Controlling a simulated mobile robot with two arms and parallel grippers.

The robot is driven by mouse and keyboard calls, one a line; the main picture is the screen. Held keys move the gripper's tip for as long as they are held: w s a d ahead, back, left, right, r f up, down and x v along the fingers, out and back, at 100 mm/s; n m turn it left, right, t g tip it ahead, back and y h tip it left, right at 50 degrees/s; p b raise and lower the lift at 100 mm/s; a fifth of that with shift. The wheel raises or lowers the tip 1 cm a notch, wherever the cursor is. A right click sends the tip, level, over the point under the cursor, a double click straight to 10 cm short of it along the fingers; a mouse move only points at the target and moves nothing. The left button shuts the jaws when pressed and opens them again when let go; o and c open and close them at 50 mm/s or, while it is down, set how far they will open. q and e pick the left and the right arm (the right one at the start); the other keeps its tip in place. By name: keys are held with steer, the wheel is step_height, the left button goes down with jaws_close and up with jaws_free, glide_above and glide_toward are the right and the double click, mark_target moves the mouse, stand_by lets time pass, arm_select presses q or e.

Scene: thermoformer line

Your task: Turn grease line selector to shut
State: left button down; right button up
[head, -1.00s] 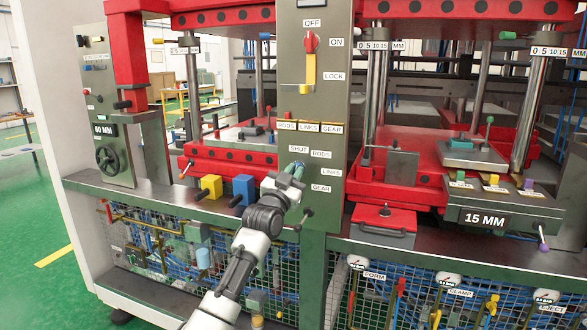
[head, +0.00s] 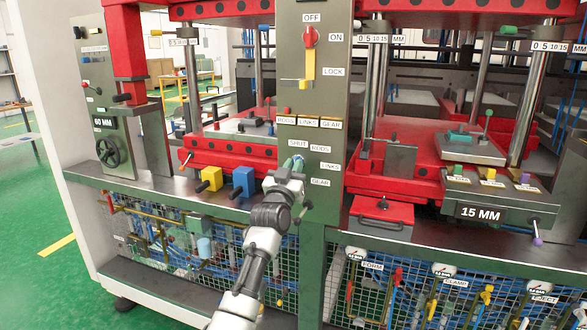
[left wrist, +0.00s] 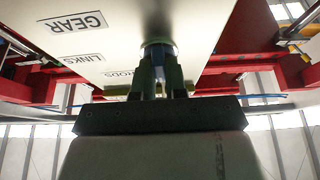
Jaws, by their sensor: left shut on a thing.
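The grease line selector is on the grey-green upright panel (head: 326,205), beside the labels SHUT (head: 297,143), RODS (head: 324,149), LINKS (head: 330,166) and GEAR (head: 320,182). My left gripper (head: 292,164) is at it, just below SHUT, and covers most of it in the head view. In the left wrist view the gripper (left wrist: 160,75) is shut on the selector's bluish handle (left wrist: 158,56) against the panel face. The labels GEAR, LINKS and RODS appear upside down there. Which label the handle points to cannot be told. My right gripper is not in view.
Yellow (head: 210,178) and blue (head: 243,181) blocks sit left of the gripper. A red box (head: 383,213) stands right of the panel. Wire mesh (head: 190,250) lies below the ledge.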

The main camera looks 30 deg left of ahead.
arm_select(q)
steer(key=c, duration=1.2)
jaws_free()
steer(key=shift+o, duration=0.2)
steer(key=b+v, duration=0.1)
steer(key=v, duration=0.9)
steer(key=shift+s+f, duration=0.2)
steer(key=shift+s, duration=0.15)
steer(key=shift+d, duration=0.1)
